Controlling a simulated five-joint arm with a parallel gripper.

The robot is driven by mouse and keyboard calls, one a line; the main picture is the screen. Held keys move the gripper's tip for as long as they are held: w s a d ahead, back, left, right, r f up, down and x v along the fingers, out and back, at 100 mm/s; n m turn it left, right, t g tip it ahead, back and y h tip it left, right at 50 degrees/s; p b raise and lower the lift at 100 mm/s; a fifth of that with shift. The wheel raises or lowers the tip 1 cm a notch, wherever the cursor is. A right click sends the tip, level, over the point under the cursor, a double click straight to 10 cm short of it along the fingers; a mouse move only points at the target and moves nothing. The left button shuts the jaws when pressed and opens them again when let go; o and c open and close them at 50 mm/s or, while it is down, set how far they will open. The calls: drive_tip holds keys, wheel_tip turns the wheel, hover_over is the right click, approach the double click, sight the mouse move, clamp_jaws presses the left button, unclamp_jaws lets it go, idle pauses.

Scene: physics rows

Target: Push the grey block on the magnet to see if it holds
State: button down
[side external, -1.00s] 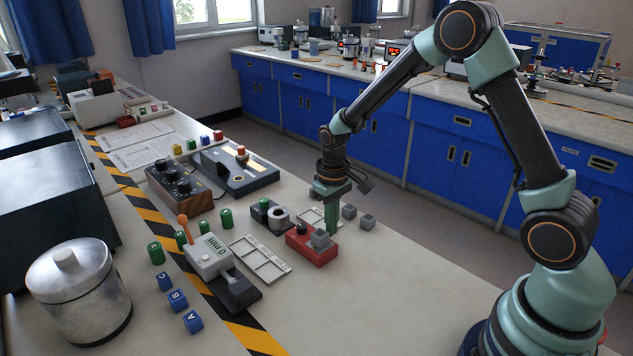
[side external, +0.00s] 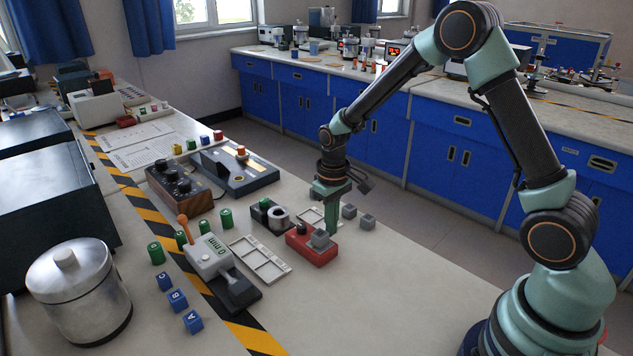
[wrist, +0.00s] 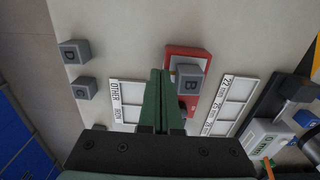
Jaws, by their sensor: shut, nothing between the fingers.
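A grey block marked B (wrist: 187,78) sits on the red magnet base (wrist: 183,53). In the side view the block (side external: 320,239) rests on the right end of the red base (side external: 305,247), at an angle to it. My gripper (side external: 332,229) points down beside the block, on its far right side. Its green fingers (wrist: 160,85) are shut together with nothing between them. In the wrist view they lie just left of the block. I cannot tell whether they touch it.
Two more grey blocks, D (wrist: 74,51) and C (wrist: 84,88), stand clear on the bench. White sorting trays lie on both sides, one marked OTHER (wrist: 116,101). A lever gauge (side external: 212,257) stands to the left. The bench front is bare.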

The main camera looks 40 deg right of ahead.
drive_tip(key=shift+a, duration=0.9)
idle(1.0)
drive_tip(key=shift+d, duration=0.15)
idle(0.4)
drive_tip(key=shift+d, duration=0.6)
wheel_tip(320, 180, up, 8)
idle(0.7)
drive_tip(key=s+a+r+t, duration=0.1)
drive_tip(key=s+r+t, duration=0.4)
drive_tip(key=s+r, duration=0.7)
drive_tip(key=shift+s+a+r+t, duration=0.3)
drive_tip(key=shift+s+a+r, duration=0.1)
drive_tip(key=shift+s, duration=0.65)
